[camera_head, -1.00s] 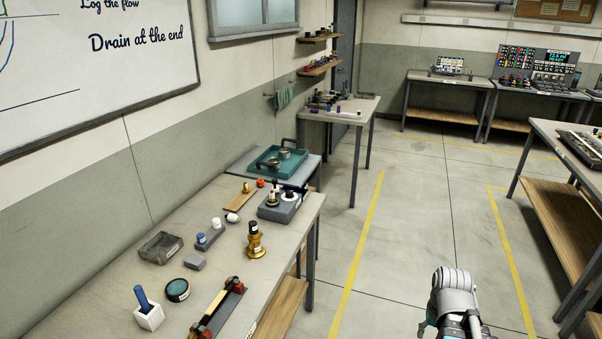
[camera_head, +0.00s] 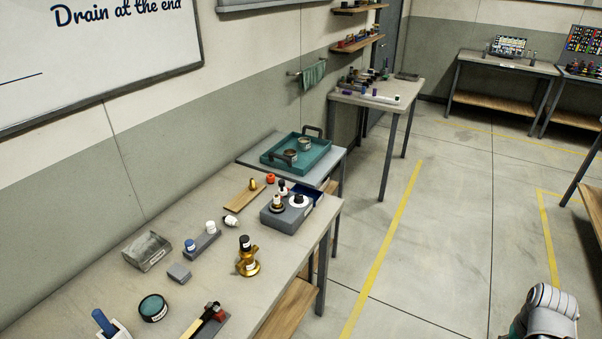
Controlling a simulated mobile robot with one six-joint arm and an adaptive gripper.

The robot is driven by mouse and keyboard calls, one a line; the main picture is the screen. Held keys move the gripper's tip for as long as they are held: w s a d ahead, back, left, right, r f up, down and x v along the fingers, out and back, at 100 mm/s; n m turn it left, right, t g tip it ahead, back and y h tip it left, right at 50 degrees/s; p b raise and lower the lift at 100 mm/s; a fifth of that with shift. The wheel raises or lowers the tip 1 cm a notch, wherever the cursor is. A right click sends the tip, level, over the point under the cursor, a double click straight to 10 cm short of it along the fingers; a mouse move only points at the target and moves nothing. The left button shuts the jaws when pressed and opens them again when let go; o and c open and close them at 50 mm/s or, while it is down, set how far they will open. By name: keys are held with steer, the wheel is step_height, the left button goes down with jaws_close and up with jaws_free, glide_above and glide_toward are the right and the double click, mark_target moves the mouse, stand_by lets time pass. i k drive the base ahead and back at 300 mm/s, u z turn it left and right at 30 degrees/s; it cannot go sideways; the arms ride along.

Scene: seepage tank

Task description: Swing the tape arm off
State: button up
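I cannot clearly make out a tape arm in this view. A dark and light bar with a red end (camera_head: 207,322) lies on the near bench (camera_head: 75,290), cut off by the lower picture edge. A brass fitting with a black top (camera_head: 247,260) stands behind it. A grey block (camera_head: 278,221) with black and white knobs sits near the bench's far right corner. A rounded grey link of my arm (camera_head: 548,310) shows at the lower right, over the floor and apart from the bench. My gripper is not in view.
The bench also holds a round teal-topped dish (camera_head: 153,308), a grey open box (camera_head: 147,250) and a blue-handled tool (camera_head: 104,323). A teal tray (camera_head: 318,160) stands beyond on a lower table. Floor right of the bench is clear (camera_head: 450,230).

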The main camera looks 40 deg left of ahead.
mark_target(282, 191)
steer(key=u, duration=0.3)
steer(key=i, duration=0.95)
steer(key=u, duration=0.7)
